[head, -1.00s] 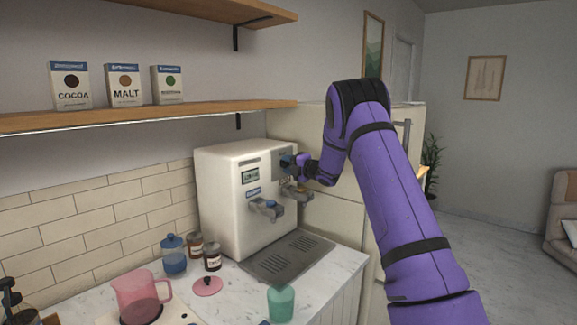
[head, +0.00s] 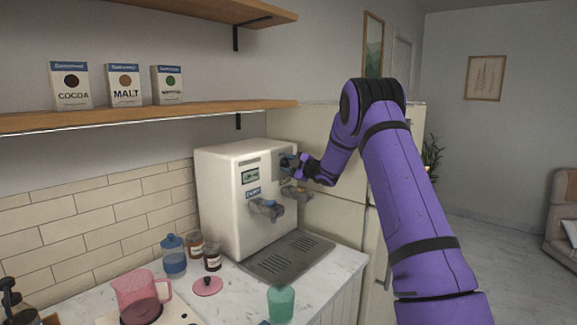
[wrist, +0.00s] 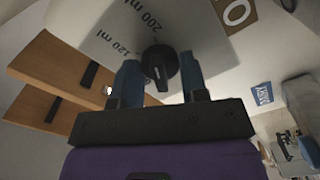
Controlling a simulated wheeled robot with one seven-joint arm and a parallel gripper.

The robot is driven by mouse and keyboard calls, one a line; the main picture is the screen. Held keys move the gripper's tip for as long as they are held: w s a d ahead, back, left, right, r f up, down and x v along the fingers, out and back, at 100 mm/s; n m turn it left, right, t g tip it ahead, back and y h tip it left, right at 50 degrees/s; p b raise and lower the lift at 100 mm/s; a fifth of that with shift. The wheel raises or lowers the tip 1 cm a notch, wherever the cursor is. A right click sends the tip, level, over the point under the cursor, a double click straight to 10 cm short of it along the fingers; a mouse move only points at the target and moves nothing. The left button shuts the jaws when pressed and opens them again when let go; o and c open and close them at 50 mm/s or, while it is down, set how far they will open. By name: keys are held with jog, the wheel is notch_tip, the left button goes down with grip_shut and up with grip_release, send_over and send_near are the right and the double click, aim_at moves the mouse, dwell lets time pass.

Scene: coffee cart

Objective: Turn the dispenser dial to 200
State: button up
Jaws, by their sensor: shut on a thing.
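The dispenser (head: 222,205) is a cream box with a small screen on the counter. Its black dial (wrist: 160,66) shows in the wrist view on the dispenser's pale face. The printed marks "120 ml" (wrist: 118,45) and "200 ml" (wrist: 151,23) lie around the dial's far side. A small light mark shows on the knob, but I cannot tell which value it selects. My gripper (wrist: 161,82) is shut on the dial, with one blue finger on each side. In the head view my gripper (head: 290,164) is at the dispenser's upper right front and hides the dial.
Two spouts stick out below my gripper, a left one (head: 267,208) and a right one (head: 297,193). A grey drip tray (head: 288,258) lies below. A green cup (head: 280,303), pink pitcher (head: 136,298) and jars stand on the counter. A shelf (head: 150,115) hangs above left.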

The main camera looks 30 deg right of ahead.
jog(key=shift+f, duration=0.1)
dwell(0.4)
jog(key=o, duration=0.9)
jog(key=v, duration=1)
jog(key=shift+s+d, duration=0.15)
jog(key=shift+s, duration=0.25)
